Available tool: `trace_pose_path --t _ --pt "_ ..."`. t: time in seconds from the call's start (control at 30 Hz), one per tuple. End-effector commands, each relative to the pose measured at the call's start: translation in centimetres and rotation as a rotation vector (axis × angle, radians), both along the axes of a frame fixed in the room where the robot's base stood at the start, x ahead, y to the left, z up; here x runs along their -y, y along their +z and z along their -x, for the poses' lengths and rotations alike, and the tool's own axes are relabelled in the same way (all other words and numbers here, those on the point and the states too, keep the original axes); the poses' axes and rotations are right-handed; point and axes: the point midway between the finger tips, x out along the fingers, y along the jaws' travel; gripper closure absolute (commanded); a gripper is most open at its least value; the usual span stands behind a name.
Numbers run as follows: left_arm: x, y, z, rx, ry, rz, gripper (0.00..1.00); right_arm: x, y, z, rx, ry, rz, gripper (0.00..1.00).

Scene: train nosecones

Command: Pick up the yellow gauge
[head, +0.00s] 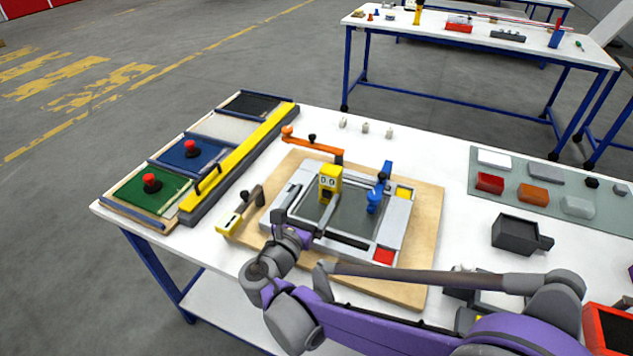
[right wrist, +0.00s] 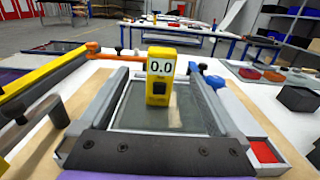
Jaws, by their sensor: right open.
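The yellow gauge (head: 329,183) stands upright on the dark plate inside a grey-white frame (head: 398,222). My right gripper (head: 328,212) is open and empty, low over the near side of the frame. In the right wrist view its fingers reach forward on either side of the gauge, with gaps on both sides. Whether the tips reach past the gauge I cannot tell. My left gripper is not in view.
An orange clamp arm (head: 313,144) and a blue clamp (head: 375,197) stand close to the frame. A yellow-and-black lever (head: 240,212) is at its left. A long yellow bar (head: 240,160) lies further left. A dark box (head: 516,234) stands at the right; white table is free between.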

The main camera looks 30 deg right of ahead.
Motion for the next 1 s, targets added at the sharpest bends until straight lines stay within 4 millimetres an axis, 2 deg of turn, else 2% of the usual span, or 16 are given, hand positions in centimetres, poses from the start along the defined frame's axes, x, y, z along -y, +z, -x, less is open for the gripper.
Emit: trace_pose_path --t 0.2,0.47,0.7,1.0 --pt "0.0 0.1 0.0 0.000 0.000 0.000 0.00 2.9 0.1 -2.3 -0.001 -0.005 0.002 0.03" --pt "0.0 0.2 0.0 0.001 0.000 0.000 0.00 4.5 0.0 -3.7 -0.001 -0.003 -0.001 0.03" --pt "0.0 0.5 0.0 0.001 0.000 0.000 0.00 7.2 -0.1 -6.0 0.000 -0.004 -0.001 0.03" --pt "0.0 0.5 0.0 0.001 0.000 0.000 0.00 7.8 -0.1 -6.6 0.000 -0.001 -0.003 0.03"
